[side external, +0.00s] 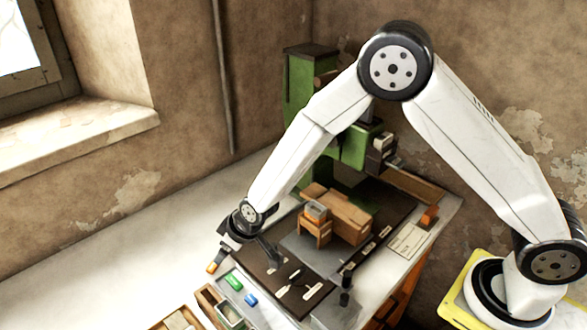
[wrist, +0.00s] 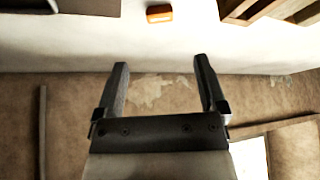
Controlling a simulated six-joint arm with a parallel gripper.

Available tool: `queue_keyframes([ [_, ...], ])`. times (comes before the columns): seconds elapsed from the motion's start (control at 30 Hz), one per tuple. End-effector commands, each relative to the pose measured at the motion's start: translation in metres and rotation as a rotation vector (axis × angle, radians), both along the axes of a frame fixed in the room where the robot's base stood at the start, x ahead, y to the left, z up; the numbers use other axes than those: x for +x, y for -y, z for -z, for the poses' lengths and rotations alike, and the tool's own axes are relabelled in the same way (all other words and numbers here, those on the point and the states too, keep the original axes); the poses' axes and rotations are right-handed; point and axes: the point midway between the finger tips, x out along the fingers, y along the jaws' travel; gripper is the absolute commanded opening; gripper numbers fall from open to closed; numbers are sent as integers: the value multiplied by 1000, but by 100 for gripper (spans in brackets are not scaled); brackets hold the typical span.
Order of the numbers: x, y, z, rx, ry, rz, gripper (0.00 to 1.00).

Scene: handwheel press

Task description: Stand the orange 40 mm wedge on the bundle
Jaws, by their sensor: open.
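The orange wedge (side external: 213,267) lies on the pale bench at the left end of a row of coloured pieces in the side view. It also shows at the top of the wrist view (wrist: 159,13), beyond my fingertips and apart from them. My gripper (wrist: 160,62) is open, with nothing between its fingers. In the side view its fingers are hard to make out against the dark plate. The bundle seems to be the brown block stack (side external: 345,214) on the press plate, right of my gripper; its far side is partly hidden.
A green press (side external: 298,78) stands behind the stack, partly covered by my arm. A green piece (side external: 233,282) and a blue piece (side external: 250,299) lie near the wedge. Wooden trays (side external: 178,320) stand at the front. The bench at left is clear.

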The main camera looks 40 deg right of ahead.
Motion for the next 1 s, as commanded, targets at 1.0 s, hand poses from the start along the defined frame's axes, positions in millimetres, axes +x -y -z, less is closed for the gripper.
queue_keyframes([
  [1.0, -8, 6, -16, 2, -3, 4, 91],
])
